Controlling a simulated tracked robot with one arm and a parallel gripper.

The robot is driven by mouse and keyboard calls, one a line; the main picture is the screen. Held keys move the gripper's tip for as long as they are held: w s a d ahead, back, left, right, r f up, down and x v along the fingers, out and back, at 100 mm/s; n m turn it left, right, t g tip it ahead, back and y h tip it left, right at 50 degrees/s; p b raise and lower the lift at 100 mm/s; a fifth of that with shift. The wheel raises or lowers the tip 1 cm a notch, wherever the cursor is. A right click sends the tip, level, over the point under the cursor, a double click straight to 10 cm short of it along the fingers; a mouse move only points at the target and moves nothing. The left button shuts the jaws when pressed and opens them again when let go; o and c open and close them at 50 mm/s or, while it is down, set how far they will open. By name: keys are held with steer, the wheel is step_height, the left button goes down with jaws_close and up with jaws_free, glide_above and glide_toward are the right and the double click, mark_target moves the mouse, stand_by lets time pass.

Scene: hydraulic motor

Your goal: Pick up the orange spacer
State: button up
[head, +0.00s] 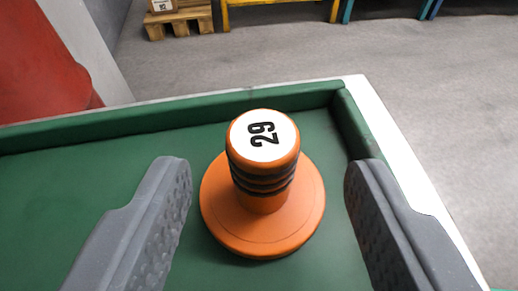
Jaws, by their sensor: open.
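The orange spacer (262,215) stands upright on a green tray surface. It has a wide round flange at the bottom, a narrower post with dark rings, and a white top marked 29. My gripper (268,190) is open, with one grey finger to the left of the spacer and one to the right. Both fingers appear apart from it, with a gap on each side. The spacer's full outline shows from above, and nothing covers it.
The green tray (200,103) has a raised green rim at the back and right, with a white outer edge. A red object (45,65) stands at the back left. A wooden pallet with a box (180,22) and yellow and blue frames lie beyond on grey floor.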

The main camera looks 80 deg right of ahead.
mark_target(257, 171)
steer(key=shift+b+x, duration=0.7)
steer(key=shift+x, duration=1.6)
steer(key=shift+w+r, duration=0.1)
jaws_close()
step_height(257, 171, up, 10)
steer(key=p, duration=0.3)
steer(key=shift+r+p, duration=0.1)
steer(key=shift+p, duration=0.65)
